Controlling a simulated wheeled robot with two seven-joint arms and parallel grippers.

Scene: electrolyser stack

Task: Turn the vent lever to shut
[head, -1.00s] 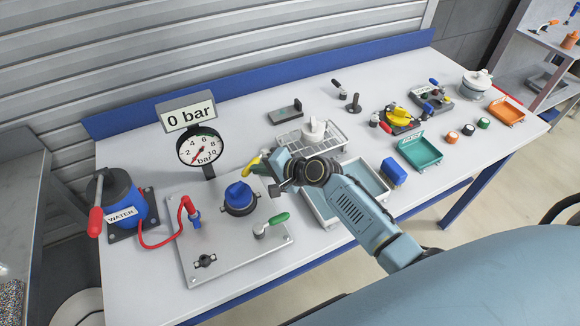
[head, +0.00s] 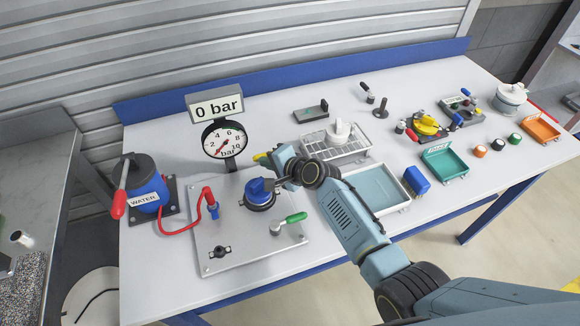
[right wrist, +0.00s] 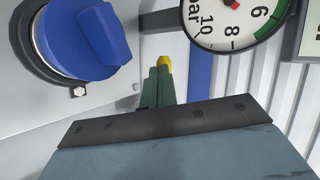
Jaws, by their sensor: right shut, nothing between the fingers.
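No vent label is readable. A lever with a green handle (head: 295,218) sits at the front right of the grey plate (head: 222,262), its handle pointing right and slightly back. A blue knob (head: 258,190) stands behind it and also shows in the right wrist view (right wrist: 85,38). My right gripper (head: 270,160) is over the plate's back right edge, behind the knob. Its shut fingers (right wrist: 158,86) hold nothing. A small yellow piece (right wrist: 164,62) shows at their tips; I cannot tell whether it is a handle or touches them. My left gripper is out of view.
The gauge (head: 224,141) under a "0 bar" sign (head: 216,106) stands behind the plate. A blue water pump (head: 143,182) with a red handle and red hose is at the left. A wire rack (head: 350,153) and tray (head: 392,201) lie right of the plate.

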